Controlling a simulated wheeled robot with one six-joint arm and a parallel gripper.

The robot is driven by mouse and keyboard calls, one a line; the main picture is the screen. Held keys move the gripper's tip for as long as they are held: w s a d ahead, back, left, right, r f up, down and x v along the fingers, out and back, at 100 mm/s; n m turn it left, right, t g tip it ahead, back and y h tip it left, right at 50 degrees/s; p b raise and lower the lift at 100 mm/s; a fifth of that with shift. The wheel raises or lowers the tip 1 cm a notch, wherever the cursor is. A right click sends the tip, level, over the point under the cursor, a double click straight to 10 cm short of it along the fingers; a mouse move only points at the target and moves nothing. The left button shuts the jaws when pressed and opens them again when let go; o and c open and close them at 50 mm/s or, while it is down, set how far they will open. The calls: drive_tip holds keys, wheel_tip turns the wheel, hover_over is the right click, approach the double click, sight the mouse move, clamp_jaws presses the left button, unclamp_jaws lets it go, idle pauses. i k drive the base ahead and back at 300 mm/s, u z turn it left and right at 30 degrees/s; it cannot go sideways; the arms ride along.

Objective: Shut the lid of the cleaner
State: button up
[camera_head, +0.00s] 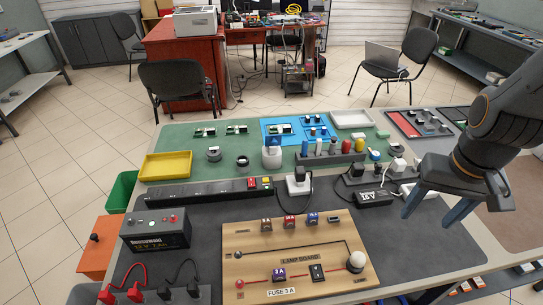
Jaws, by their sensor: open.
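My gripper (427,222) hangs at the right over the dark mat, its two fingers apart and nothing seen between them. No thing is plainly marked as the cleaner. A white bottle-like container (272,157) with a blue top part stands at the middle of the green mat, well to the left of my gripper. Two small round tins (214,154) and (242,161) sit left of it. A small blue-and-white round item (375,154) lies nearer to my gripper. All are too small to tell which has a lid or how it stands.
A wooden lamp board (240,262) fills the front middle. A black battery (157,230) stands at the left. A 12V adapter (374,198) lies just left of my gripper. A dark rack of coloured bottles (325,158) and a yellow tray (166,166) stand farther back.

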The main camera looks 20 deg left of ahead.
sight(273, 140)
drive_tip(key=k, duration=1.2)
drive_tip(key=z, duration=0.8)
drive_tip(key=i, duration=0.85)
drive_tip(key=u, duration=0.6)
drive_tip(key=i, duration=0.5)
drive_tip(key=u, duration=0.6)
